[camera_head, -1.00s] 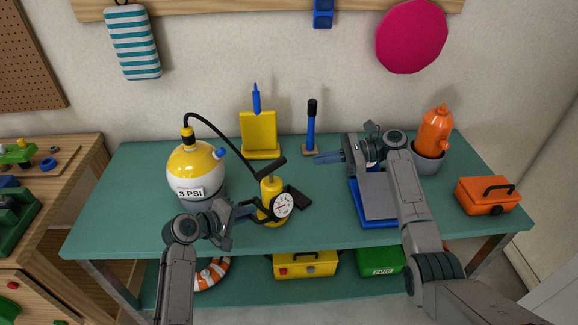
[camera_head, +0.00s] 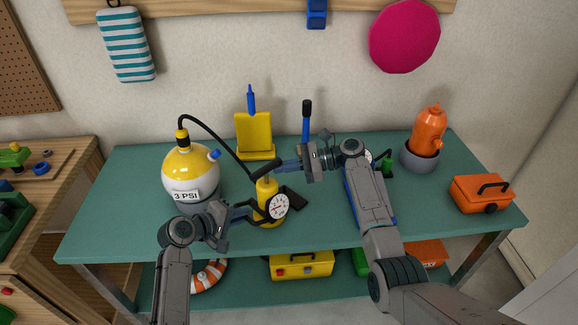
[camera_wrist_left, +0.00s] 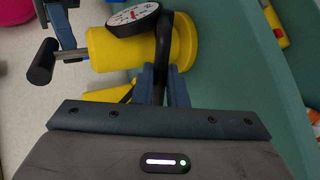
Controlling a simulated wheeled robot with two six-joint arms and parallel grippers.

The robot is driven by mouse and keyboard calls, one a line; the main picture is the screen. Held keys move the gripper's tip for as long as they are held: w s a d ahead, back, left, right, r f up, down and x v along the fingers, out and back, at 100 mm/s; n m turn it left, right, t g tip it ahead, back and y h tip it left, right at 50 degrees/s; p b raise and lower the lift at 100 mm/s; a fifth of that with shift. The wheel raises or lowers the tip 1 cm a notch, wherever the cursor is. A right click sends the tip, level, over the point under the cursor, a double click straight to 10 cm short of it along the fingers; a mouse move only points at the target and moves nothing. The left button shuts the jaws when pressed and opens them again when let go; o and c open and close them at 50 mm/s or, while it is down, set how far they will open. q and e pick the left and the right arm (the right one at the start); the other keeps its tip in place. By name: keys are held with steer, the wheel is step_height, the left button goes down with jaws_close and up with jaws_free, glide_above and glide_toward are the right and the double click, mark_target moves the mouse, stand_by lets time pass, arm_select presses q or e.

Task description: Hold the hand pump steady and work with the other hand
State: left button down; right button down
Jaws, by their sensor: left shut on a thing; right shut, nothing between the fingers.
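The yellow hand pump (camera_head: 267,190) stands on the green table with a round white gauge (camera_head: 277,206) and a black T-handle (camera_head: 266,167) on top. My left gripper (camera_head: 250,211) is shut on the pump's black side grip (camera_wrist_left: 161,50), low on its left. In the left wrist view the pump (camera_wrist_left: 110,48) lies sideways, with its handle (camera_wrist_left: 41,61) at left. My right gripper (camera_head: 279,166) is shut and empty, its fingertips close beside the handle; contact cannot be told. A black hose runs from the pump to the yellow-and-white ball (camera_head: 186,166), labelled 3 PSI.
A yellow stand (camera_head: 254,132) is behind the pump. A grey pot (camera_head: 420,158) with an orange bottle and an orange case (camera_head: 481,193) are at right. My right arm covers much of the blue-edged tray.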

step_height(320, 180, up, 8)
stand_by(0.5)
steer(key=v, duration=1)
steer(key=shift+w+f, duration=0.1)
step_height(320, 180, up, 7)
stand_by(0.8)
